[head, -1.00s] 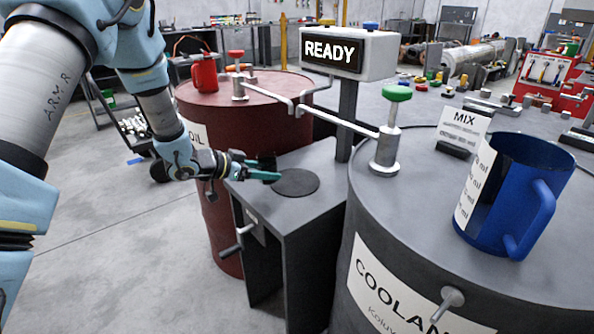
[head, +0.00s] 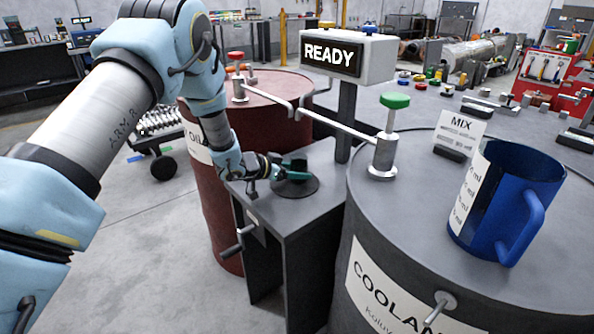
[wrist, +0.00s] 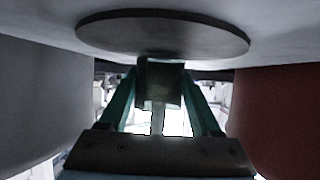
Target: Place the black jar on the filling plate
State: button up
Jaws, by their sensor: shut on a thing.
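The black jar (wrist: 160,80) shows in the wrist view as a small dark block between the two green fingers. My gripper (head: 292,168) is shut on it. In the head view the gripper is over the filling plate (head: 312,187), a dark round disc on the grey stand between the two barrels. The jar is hard to make out there, against the fingers and the dark plate. In the wrist view the plate (wrist: 165,30) spans the top, and the jar overlaps its edge. I cannot tell whether the jar touches the plate.
A pipe from the red barrel (head: 272,97) and one from the grey coolant barrel (head: 440,215) end above the stand. A READY sign (head: 331,57) stands on a post behind the plate. A blue jug (head: 500,205) and a MIX card (head: 461,130) stand on the grey barrel.

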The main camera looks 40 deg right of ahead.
jog(key=shift+f, duration=0.15)
jog(key=o, duration=1.4)
jog(key=shift+r, duration=0.25)
jog(key=b+v, duration=0.1)
jog(key=v, duration=1.1)
